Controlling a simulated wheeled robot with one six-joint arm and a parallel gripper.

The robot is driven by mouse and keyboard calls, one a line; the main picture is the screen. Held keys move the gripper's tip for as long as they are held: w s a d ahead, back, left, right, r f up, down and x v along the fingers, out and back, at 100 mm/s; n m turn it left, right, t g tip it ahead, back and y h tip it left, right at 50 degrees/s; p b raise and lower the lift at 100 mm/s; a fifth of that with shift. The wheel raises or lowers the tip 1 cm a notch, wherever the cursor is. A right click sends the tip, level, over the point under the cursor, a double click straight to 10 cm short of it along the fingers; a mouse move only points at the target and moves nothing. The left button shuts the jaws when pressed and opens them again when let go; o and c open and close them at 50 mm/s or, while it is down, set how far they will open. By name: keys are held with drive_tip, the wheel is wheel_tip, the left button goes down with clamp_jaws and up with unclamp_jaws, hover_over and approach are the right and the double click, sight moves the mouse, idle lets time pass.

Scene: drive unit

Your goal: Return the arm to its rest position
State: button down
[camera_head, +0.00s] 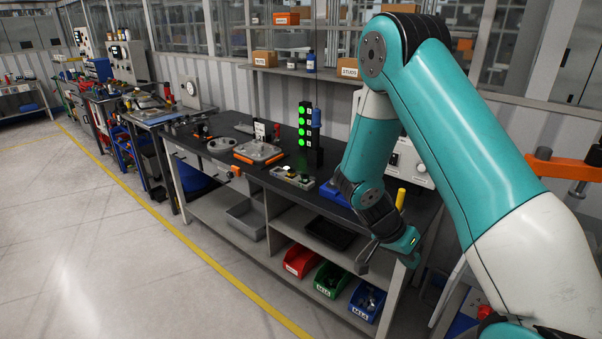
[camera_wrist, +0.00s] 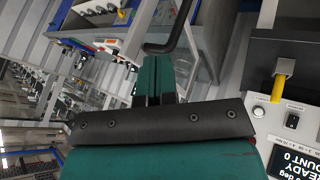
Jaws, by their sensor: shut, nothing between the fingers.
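My teal and white arm (camera_head: 450,130) reaches in from the right, bends high up, and comes down over the right end of the dark workbench (camera_head: 235,125). My gripper (camera_head: 364,268) is at the arm's low end, in front of the bench's front edge. In the wrist view, the gripper (camera_wrist: 155,62) shows as two teal fingers close together behind a dark crossbar. It is shut, with nothing seen between the fingers.
A fixture with an orange base (camera_head: 258,152), a green-lit stack light (camera_head: 304,125) and a blue block (camera_head: 334,194) stand on the bench. Red (camera_head: 303,260), green (camera_head: 331,279) and blue (camera_head: 367,300) bins sit on the lower shelf near my gripper. The floor at left is clear.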

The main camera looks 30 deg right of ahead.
drive_tip(key=w+a+r+n+t+y+b, duration=0.1)
drive_tip(key=a+n+t+y+b, duration=0.15)
drive_tip(key=a+n+b, duration=0.4)
drive_tip(key=a+r+n+t+y+b, duration=0.1)
drive_tip(key=a+r+n+y+b, duration=0.15)
drive_tip(key=a, duration=0.65)
drive_tip(key=s+a+r+n+y+b, duration=0.2)
drive_tip(key=s+a+n, duration=0.4)
drive_tip(key=a+n, duration=0.1)
drive_tip(key=s+a+r+n+y+b, duration=0.3)
drive_tip(key=s+a+n, duration=0.4)
drive_tip(key=shift+a+r+t+b, duration=0.15)
drive_tip(key=shift+a+t+b, duration=0.15)
drive_tip(key=shift+a+t, duration=0.05)
